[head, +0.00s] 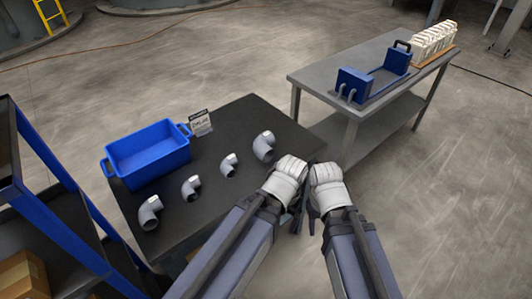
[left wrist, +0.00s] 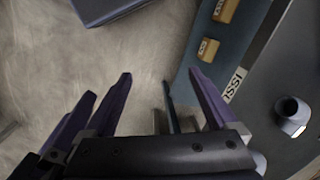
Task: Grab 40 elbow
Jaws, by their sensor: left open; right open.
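Several grey pipe elbows stand in a slanting row on the dark table (head: 225,200). The far right elbow (head: 264,145) looks largest, then come a smaller elbow (head: 229,165), another elbow (head: 191,188) and the near left elbow (head: 149,212). I cannot tell by markings which is the 40. One elbow (left wrist: 292,113) shows at the right of the left wrist view. My left gripper (head: 296,217) is open and empty at the table's right edge, apart from the elbows; its fingers show in the left wrist view (left wrist: 160,85). My right gripper (head: 312,213) is open beside it; its fingers are partly hidden.
A grey table (head: 340,70) at the back right bears a blue fixture (head: 355,83) and white stacked plates (head: 433,43). A blue-framed shelf (head: 55,170) stands at left.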

